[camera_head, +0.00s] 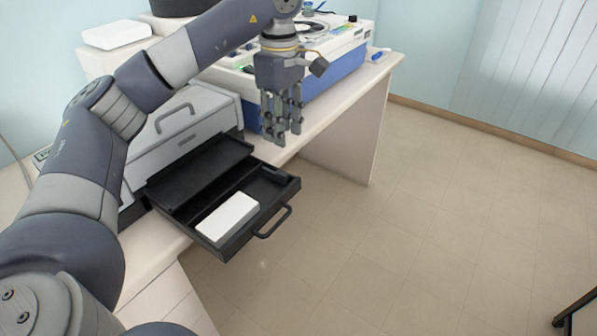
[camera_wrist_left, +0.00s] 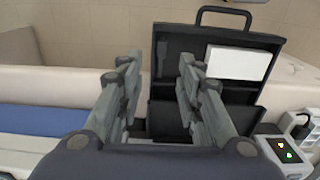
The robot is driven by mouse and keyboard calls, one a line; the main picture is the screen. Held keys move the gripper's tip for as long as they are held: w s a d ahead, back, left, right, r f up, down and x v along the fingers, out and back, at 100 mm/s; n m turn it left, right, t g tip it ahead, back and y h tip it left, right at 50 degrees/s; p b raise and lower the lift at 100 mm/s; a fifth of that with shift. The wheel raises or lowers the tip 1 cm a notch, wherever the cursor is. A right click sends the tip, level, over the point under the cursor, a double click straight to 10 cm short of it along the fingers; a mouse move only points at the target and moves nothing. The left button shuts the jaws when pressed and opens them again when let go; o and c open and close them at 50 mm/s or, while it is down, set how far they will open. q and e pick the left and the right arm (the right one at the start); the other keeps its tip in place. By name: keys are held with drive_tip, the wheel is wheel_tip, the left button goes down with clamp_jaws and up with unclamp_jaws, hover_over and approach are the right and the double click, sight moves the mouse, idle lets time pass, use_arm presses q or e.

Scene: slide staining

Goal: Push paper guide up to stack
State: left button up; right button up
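A black paper tray (camera_head: 271,218) is pulled out from the front of a grey printer (camera_head: 190,119). A white paper stack (camera_head: 228,217) lies in it, towards the near left corner. The dark guide is hard to tell from the black tray floor. In the left wrist view, the tray (camera_wrist_left: 176,47) and the white stack (camera_wrist_left: 238,62) show beyond the fingers. My left gripper (camera_head: 283,138) is above and beyond the tray's far right side, pointing down, apart from the stack. Its fingers (camera_wrist_left: 160,68) are spread with nothing between them. My right gripper is not in view.
A blue and white machine (camera_head: 335,65) stands on the white bench (camera_head: 345,103) behind my left gripper. The tray's handle (camera_head: 275,222) juts out over open floor (camera_head: 400,240). A small device with a lit display (camera_wrist_left: 284,150) shows in the left wrist view.

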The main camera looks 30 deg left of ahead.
sight(282, 172)
use_arm(q)
drive_tip(key=f, duration=0.3)
drive_tip(key=shift+s+a+f, duration=0.3)
drive_tip(key=shift+a+f, duration=0.1)
drive_tip(key=f, duration=0.2)
drive_tip(key=f+p, duration=0.1)
drive_tip(key=f, duration=0.2)
drive_tip(key=shift+w+d+f, duration=0.15)
drive_tip(key=shift+d+f, duration=0.05)
drive_tip(key=shift+f, duration=0.7)
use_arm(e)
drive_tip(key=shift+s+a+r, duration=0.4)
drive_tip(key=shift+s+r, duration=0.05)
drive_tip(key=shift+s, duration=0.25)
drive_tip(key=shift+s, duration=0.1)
